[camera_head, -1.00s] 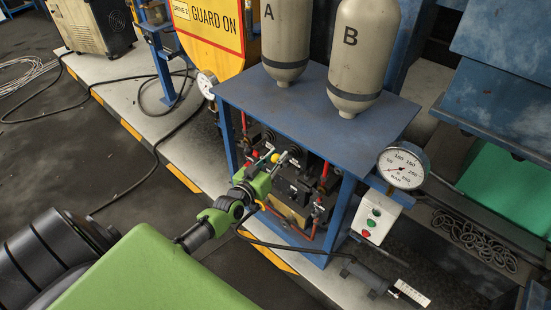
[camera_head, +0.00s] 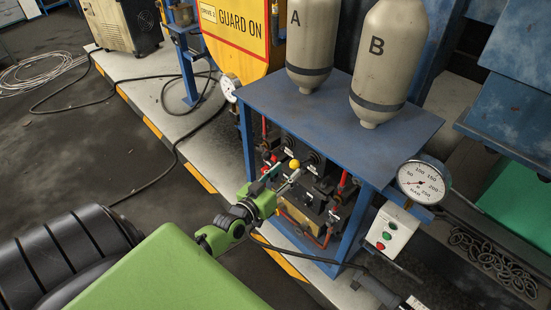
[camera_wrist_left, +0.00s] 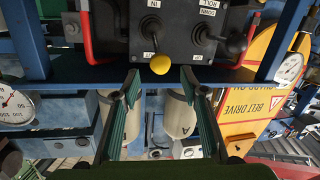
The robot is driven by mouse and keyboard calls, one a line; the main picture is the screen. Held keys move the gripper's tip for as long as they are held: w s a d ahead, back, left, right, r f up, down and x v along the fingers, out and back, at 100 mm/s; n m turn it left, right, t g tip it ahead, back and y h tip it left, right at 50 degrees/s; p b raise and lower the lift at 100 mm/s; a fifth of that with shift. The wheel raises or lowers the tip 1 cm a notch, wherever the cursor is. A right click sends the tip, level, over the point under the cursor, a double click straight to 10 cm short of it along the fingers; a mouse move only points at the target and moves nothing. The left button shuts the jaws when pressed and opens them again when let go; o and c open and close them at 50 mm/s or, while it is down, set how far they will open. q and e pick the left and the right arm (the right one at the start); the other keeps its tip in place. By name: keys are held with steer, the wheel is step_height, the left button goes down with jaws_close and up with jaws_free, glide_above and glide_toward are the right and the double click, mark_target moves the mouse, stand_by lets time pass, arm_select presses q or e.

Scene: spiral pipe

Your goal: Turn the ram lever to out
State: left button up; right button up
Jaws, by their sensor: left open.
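A lever with a yellow ball knob (camera_head: 294,163) stands out from the dark valve panel under the blue-topped stand. In the left wrist view, the knob (camera_wrist_left: 160,64) appears near the gap between my fingertips, below a panel marking that reads "IN". My left gripper (camera_head: 282,178) is open and pointed at the panel, its two fingers apart on either side of the knob's line. The left wrist view also shows the spread fingers (camera_wrist_left: 160,78); I cannot tell whether either touches the knob.
A second lever with a black knob (camera_wrist_left: 236,44) is beside it on the panel. Red pipes (camera_wrist_left: 87,35) flank the panel. Blue stand legs (camera_head: 357,222) are close by. Tanks A (camera_head: 312,45) and B (camera_head: 378,65) stand on top; a gauge (camera_head: 422,183) is at right.

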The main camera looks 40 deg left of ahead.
arm_select(q)
steer(key=s, duration=0.6)
steer(key=shift+d+r, duration=0.1)
steer(key=shift+r, duration=0.3)
steer(key=s+d+f+m+g, duration=0.1)
steer(key=s+d+f+g, duration=0.3)
steer(key=f, duration=0.6)
steer(key=s+a+f+g, duration=0.1)
steer(key=s+f, duration=0.4)
steer(key=f, duration=0.5)
steer(key=s+d+f+m+g, duration=0.1)
steer(key=s+d+f+g, duration=0.3)
steer(key=f, duration=0.6)
steer(key=s+d+f+m+g, duration=0.1)
steer(key=s+d+f+g, duration=0.1)
steer(key=s+f, duration=0.3)
steer(key=s+d+f+m+g, duration=0.1)
steer(key=s+f, duration=0.4)
steer(key=s, duration=0.9)
steer(key=s+d+f+m+g, duration=0.1)
steer(key=s+d+f+g, duration=0.2)
steer(key=s+f, duration=0.3)
steer(key=s, duration=0.3)
steer(key=shift+s+d+g+h, duration=0.2)
steer(key=shift+s+g+h, duration=0.2)
